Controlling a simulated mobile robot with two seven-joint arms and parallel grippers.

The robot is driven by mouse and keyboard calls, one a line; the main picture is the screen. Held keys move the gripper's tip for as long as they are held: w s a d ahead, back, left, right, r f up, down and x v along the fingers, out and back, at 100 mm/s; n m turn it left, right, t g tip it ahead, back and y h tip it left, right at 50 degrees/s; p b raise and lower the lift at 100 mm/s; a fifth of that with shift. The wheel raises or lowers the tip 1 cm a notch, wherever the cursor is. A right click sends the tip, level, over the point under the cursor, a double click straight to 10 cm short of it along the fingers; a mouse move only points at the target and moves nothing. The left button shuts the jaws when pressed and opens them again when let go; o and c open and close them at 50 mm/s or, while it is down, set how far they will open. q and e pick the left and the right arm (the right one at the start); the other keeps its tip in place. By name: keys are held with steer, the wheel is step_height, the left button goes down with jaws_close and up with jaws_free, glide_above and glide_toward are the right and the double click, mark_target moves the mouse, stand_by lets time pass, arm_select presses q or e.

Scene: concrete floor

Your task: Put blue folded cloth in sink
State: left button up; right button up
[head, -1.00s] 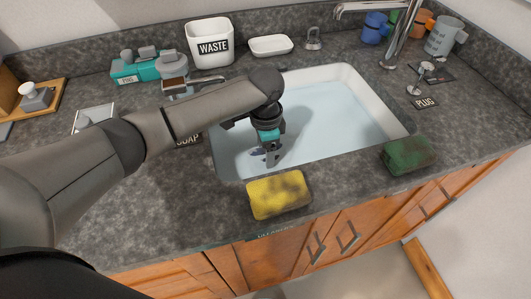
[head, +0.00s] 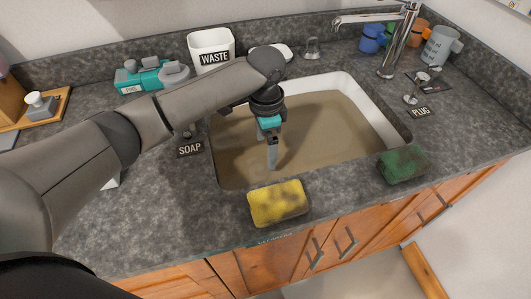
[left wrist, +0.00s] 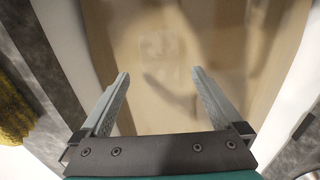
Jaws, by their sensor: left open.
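The sink (head: 375,100) is a white basin set in the counter and filled with murky brown water (head: 325,125). My left gripper (head: 272,165) points down over the left part of the sink, near its front edge. In the left wrist view it is open (left wrist: 160,95), with nothing between its fingers. No blue folded cloth can be clearly seen. A faint pale patterned patch (left wrist: 160,48) shows in the brown water beyond the fingers; I cannot tell what it is. My right gripper is not in view.
A yellow sponge (head: 278,203) and a green sponge (head: 403,164) lie on the counter along the sink's front. The faucet (head: 400,45) stands behind the sink's right side. A white WASTE bin (head: 210,48) and several cups (head: 440,45) stand at the back.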

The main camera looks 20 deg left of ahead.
mark_target(266, 164)
arm_select(q)
step_height(266, 164, up, 5)
steer(key=shift+r+p, duration=0.15)
steer(key=shift+p, duration=0.35)
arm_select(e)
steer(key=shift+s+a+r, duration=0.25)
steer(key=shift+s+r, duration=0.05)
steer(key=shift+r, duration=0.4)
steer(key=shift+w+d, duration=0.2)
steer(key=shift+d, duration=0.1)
